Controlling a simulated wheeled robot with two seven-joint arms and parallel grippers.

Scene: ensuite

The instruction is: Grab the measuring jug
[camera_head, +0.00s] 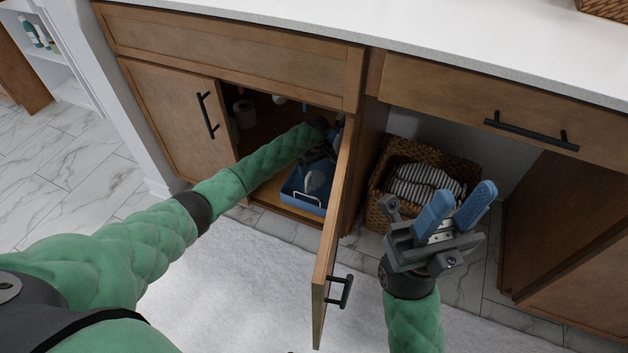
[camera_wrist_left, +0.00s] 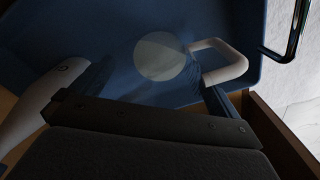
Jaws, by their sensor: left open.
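The measuring jug (camera_wrist_left: 160,56) looks translucent, with a pale round face and a light looped handle (camera_wrist_left: 222,62) in the left wrist view. In the head view a pale shape (camera_head: 314,182), likely the jug, shows inside a blue bin (camera_head: 293,189) in the open cabinet. My left gripper (camera_head: 318,156) is inside the cabinet above the bin, open, its fingers (camera_wrist_left: 155,90) apart around the jug's near side. One finger is close to the handle; contact cannot be told. My right gripper (camera_head: 464,195) is open and empty, outside the cabinet.
A white bottle-like object (camera_wrist_left: 42,108) lies left of the jug. The open cabinet door (camera_head: 335,235) stands between my arms. A wicker basket (camera_head: 383,182) with striped towels (camera_head: 424,186) is behind my right gripper. A paper roll (camera_head: 244,113) stands deeper inside.

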